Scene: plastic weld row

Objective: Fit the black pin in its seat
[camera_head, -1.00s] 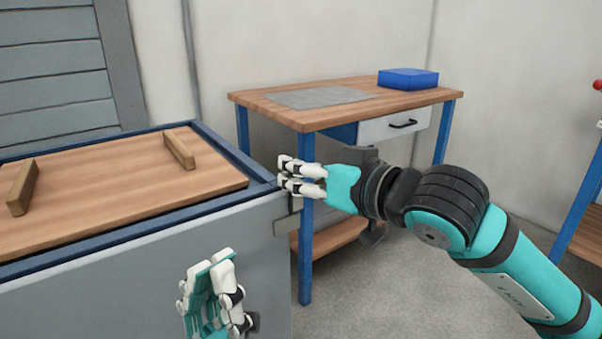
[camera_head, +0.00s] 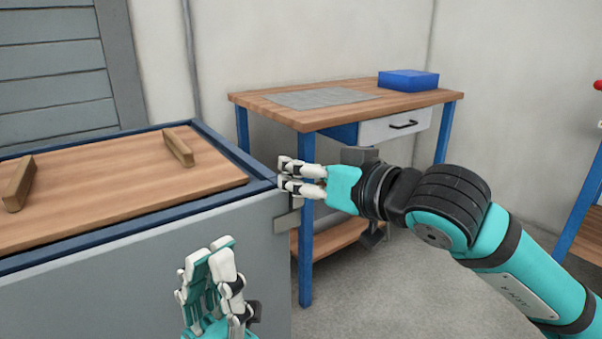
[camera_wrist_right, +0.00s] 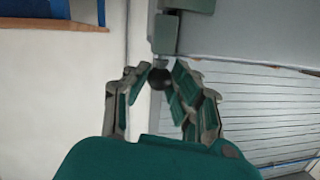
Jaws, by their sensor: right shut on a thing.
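My right gripper (camera_head: 286,177) is at the right corner of a grey box with a blue rim (camera_head: 225,148). In the right wrist view its fingers (camera_wrist_right: 160,77) are closed around a round black piece, the black pin (camera_wrist_right: 160,79), just below a grey bracket (camera_wrist_right: 163,34). In the head view the fingers hide the pin. A grey bracket (camera_head: 286,221) shows on the box's side below these fingers. I cannot tell whether the pin is in a seat. My left gripper (camera_head: 210,258) points up in front of the box; its finger gap is unclear.
The box has a wooden lid (camera_head: 110,200) with two wooden bars. A workbench (camera_head: 350,108) behind carries a grey mat (camera_head: 318,97) and a blue box (camera_head: 408,80). Another blue-legged stand (camera_head: 580,200) is at the far right. The floor between is clear.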

